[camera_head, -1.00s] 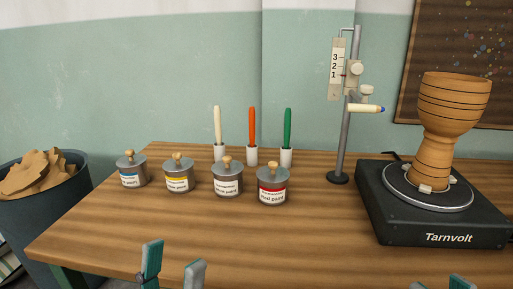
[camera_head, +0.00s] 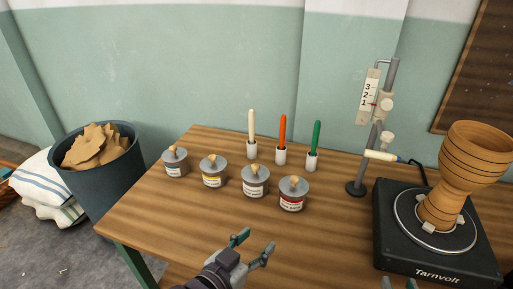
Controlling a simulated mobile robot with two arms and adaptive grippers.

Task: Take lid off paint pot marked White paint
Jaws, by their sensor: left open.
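Four lidded grey pots stand in a slanting row on the wooden table (camera_head: 190,225). The third from the left (camera_head: 255,188) has a plain white label with blurred text and appears to be the white paint pot. Its grey lid is on, with a wooden knob (camera_head: 256,168) on top. My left gripper (camera_head: 254,245) is open and empty, in front of and below that pot in the picture, apart from it. My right gripper (camera_head: 398,284) shows only as two separated fingertips at the bottom edge; the remainder is out of frame.
Behind stand white (camera_head: 251,128), orange (camera_head: 283,133) and green (camera_head: 315,136) brushes or markers in holders. A gauge stand (camera_head: 355,188) and a turntable (camera_head: 400,262) with goblet drum (camera_head: 472,160) are right. A bin (camera_head: 108,180) stands left.

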